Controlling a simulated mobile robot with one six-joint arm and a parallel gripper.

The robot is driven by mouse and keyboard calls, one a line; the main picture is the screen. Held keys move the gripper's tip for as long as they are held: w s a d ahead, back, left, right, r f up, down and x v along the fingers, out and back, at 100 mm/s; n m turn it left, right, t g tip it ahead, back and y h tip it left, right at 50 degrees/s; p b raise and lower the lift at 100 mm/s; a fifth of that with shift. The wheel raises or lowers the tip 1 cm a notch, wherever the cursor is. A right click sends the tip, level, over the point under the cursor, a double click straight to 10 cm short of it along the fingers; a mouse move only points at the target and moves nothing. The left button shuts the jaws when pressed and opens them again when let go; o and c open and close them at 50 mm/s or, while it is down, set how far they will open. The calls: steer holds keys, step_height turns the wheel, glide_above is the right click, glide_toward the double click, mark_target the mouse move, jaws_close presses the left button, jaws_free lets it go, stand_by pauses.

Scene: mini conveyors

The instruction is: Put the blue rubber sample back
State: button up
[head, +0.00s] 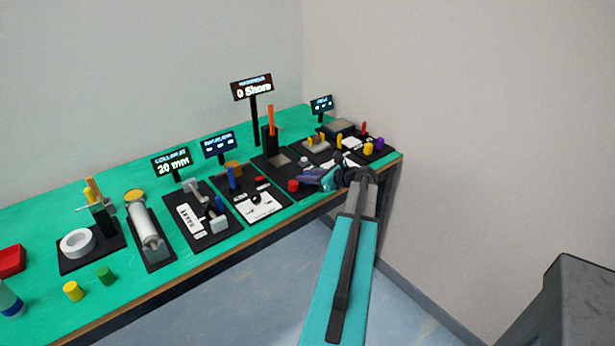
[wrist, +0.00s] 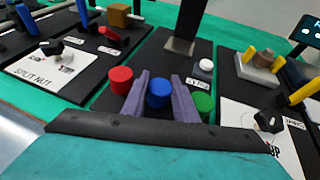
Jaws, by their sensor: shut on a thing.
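The blue rubber sample (wrist: 158,92) is a short blue cylinder between the two purple fingers of my gripper (wrist: 159,97) in the wrist view. My gripper is shut on it, over the front of a black station board (wrist: 150,60). The sample lies between a red cylinder (wrist: 121,80) on the left and a green one (wrist: 203,104) on the right. Whether its base touches the board is hidden. In the head view, my gripper (head: 312,179) is just right of the red cylinder (head: 293,185), and the blue sample cannot be made out.
A white cylinder (wrist: 206,66) stands behind, right of the fingers. The station's post (wrist: 187,25) rises at the back, and its sign (head: 253,90) reads 0 Shore. Neighbouring boards hold a split-nut card (wrist: 45,58) and a grey block with a brown knob (wrist: 260,66).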

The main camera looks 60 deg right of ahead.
steer(key=o, duration=0.9)
steer(key=shift+c, duration=0.2)
steer(key=shift+r, duration=0.2)
steer(key=shift+s, duration=0.35)
steer(key=b+v, duration=0.2)
steer(key=v, duration=0.9)
steer(key=shift+b, duration=0.3)
steer(key=shift+s, duration=0.1)
steer(key=shift+s, duration=0.1)
